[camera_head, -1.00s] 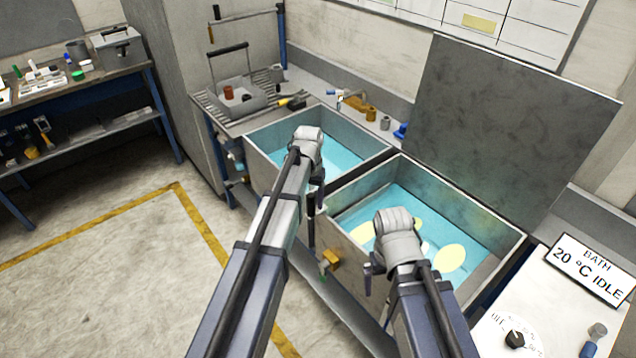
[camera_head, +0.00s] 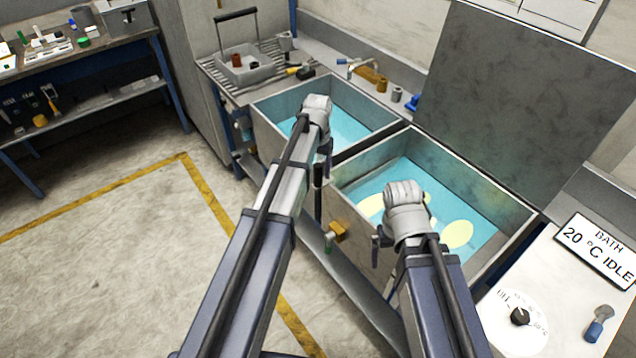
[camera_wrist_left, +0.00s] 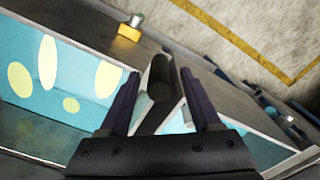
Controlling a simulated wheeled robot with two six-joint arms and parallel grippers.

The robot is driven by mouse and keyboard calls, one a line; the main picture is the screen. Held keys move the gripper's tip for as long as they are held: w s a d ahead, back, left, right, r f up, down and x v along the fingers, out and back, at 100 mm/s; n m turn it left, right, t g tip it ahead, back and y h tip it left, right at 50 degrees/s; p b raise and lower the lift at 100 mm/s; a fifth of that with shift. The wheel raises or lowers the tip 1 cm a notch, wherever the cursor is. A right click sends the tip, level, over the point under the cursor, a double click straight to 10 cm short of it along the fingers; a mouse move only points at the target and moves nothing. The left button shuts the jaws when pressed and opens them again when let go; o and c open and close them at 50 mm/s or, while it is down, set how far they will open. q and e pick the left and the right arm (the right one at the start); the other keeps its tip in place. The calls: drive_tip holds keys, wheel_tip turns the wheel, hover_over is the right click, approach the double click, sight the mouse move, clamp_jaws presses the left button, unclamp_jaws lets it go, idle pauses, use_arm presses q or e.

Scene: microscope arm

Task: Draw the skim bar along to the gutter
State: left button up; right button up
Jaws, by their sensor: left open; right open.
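The right tank (camera_head: 345,205) holds blue liquid with several pale yellow oval patches (camera_head: 457,233). A bar or gutter cannot be told for certain in either view. A grey strip (camera_head: 487,256) lies along the right end of this tank. My left gripper (camera_head: 325,150) hangs over the wall between the two tanks, open. In the left wrist view its fingers (camera_wrist_left: 158,78) stand either side of a dark, round-ended upright piece (camera_wrist_left: 160,78); contact cannot be told. My right gripper (camera_head: 377,245) is open by the right tank's front wall, partly hidden by its own wrist.
The left tank (camera_head: 275,135) also holds blue liquid. A raised grey lid (camera_head: 530,110) stands behind the right tank. A yellow-bodied tap (camera_head: 337,231) sticks out from the front wall. A dial panel (camera_head: 500,310) is at right. A wire-handled basket (camera_head: 245,68) stands on the drainer.

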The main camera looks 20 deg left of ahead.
sight(318, 177)
use_arm(q)
drive_tip(key=shift+f+b, duration=1.4)
drive_tip(key=shift+f, duration=0.5)
drive_tip(key=shift+c, duration=0.3)
clamp_jaws()
